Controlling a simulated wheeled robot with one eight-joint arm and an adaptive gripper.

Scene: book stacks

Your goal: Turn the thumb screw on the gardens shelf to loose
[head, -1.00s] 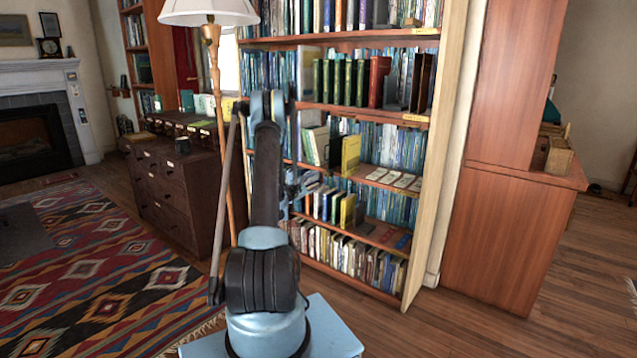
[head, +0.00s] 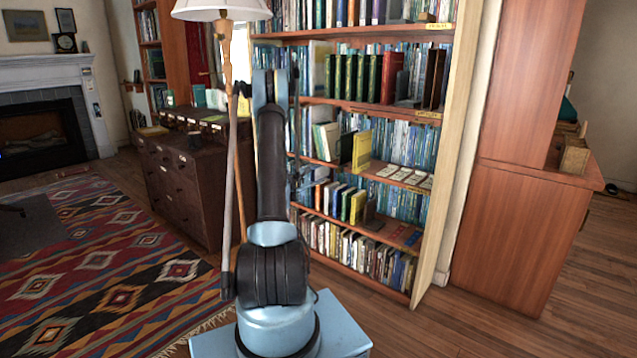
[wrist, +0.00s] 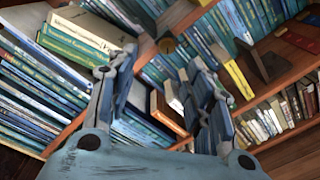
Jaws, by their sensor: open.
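My gripper (wrist: 163,64) is open and empty in the wrist view, its fingers spread in front of the bookcase shelves. In the head view my arm hides most of it. The bookcase (head: 430,235) stands ahead, with yellow shelf labels (head: 428,115) too small to read, so I cannot tell which shelf is gardens.
Books and a dark bookend (wrist: 262,62) stand close around my gripper. A floor lamp (head: 222,10) and a dark drawer cabinet (head: 178,190) are left of the bookcase. A wooden cabinet (head: 520,220) is at right. Patterned rug (head: 110,260) covers the left floor.

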